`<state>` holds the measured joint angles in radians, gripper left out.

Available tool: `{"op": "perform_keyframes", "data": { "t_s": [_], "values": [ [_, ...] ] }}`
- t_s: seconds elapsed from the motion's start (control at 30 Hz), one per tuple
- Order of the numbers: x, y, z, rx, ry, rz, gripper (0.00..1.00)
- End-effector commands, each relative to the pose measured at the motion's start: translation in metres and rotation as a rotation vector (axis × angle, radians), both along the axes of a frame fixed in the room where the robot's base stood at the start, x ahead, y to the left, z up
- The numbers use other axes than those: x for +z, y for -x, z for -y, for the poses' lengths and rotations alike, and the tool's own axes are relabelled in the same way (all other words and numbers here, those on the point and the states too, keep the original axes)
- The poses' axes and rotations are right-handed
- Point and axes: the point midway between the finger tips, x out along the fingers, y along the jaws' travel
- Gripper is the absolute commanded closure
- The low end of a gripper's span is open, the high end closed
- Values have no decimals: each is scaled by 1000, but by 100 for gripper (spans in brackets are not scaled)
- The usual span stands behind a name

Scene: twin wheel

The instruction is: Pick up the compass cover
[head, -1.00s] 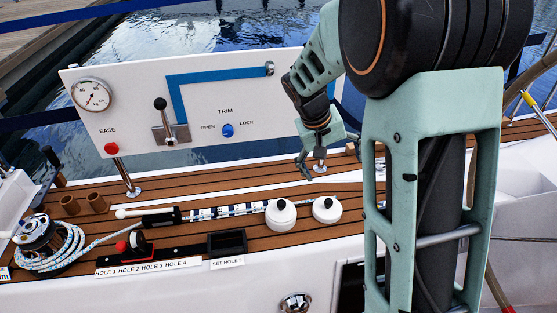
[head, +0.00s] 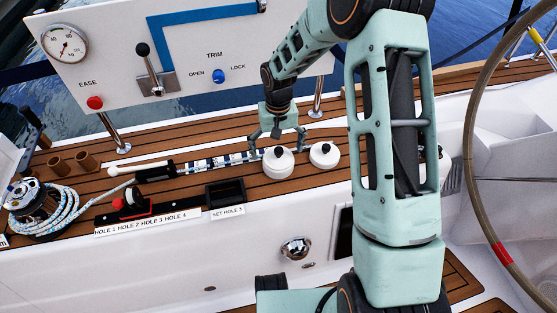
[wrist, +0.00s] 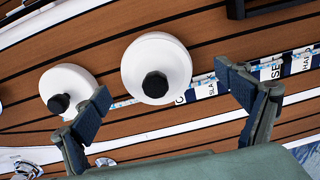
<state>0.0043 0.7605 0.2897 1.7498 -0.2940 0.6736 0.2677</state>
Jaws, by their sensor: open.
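Two white round covers with black knobs sit side by side on the teak deck; which is the compass cover I cannot tell. The left cover (head: 278,165) is the larger one in the wrist view (wrist: 176,55). The right cover (head: 324,158) also shows at the left of the wrist view (wrist: 62,82). My gripper (head: 279,143) is open and empty, pointing down above and just behind the left cover in the head view. In the wrist view its fingers (wrist: 163,85) are spread to either side of the left cover's knob. I cannot tell any contact.
A labelled striped rod (head: 215,161) lies left of the covers. A black SET HOLE tray (head: 225,193) is in front, with a row of labelled holes further left. A winch with rope (head: 40,205) stands far left. A white panel with gauge and levers (head: 110,65) stands behind.

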Motion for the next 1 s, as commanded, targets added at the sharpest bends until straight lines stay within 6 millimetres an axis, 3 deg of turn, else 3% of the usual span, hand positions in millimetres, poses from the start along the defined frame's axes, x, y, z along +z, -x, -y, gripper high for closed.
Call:
{"op": "perform_keyframes", "data": {
  "t_s": [0.3,0.57,1.0],
  "values": [
    [-45,-3,4,0,0,-1,8],
    [-47,-3,4,0,1,2,8],
    [-47,-3,4,0,1,1,53]
  ]
}}
